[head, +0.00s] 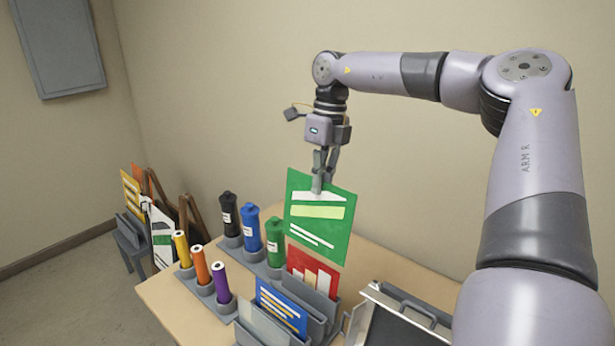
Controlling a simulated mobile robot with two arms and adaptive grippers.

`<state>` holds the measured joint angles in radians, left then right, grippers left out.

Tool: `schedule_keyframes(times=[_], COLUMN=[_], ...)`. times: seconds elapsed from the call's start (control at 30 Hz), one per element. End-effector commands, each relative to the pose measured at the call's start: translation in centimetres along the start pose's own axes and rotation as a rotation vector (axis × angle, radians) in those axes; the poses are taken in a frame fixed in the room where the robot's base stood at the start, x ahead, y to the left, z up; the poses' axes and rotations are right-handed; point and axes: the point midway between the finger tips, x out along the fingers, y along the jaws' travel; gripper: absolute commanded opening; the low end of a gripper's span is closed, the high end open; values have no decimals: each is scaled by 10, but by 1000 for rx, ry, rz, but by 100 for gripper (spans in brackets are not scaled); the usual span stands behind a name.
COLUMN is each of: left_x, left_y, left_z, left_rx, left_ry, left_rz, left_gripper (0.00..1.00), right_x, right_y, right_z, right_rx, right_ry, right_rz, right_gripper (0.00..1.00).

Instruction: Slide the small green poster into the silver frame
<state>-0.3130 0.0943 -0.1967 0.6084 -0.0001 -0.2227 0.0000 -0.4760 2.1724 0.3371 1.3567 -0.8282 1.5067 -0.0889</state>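A green poster (328,233) with white and light-green bars hangs from my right gripper (322,182), which is shut on its top edge. The poster is slightly tilted and held above the table, in front of the wall. Its lower edge is close to a red poster (313,272) standing in a grey rack (323,307). A silver-edged frame or case (405,312) with a dark face and a handle lies at the lower right, partly cut off and partly behind my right arm. My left gripper is not in view.
A blue poster (282,309) also stands in the rack. Black, blue and green bottles (250,229) and yellow, orange and purple tubes (202,266) stand in grey holders on the wooden table (165,301). Boards and signs (160,228) lean at the wall on the left. The table behind the silver item is clear.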

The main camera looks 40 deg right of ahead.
Motion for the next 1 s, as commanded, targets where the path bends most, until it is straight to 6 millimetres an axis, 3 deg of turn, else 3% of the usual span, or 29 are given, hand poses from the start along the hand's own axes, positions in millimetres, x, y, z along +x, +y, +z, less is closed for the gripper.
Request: schedule_keyframes(times=[0.37, 0.73, 1.0], left_x=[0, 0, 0], left_y=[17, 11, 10], left_z=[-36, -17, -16], left_rx=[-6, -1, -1], left_ry=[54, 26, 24], left_rz=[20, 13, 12], left_gripper=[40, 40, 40], right_x=[-1, 0, -1], right_y=[0, 1, 0], right_z=[-52, -90, -111], right_rx=[-3, -4, -3], right_ry=[-5, -4, -3], right_rz=[3, 2, -3], right_gripper=[0, 0, 0])
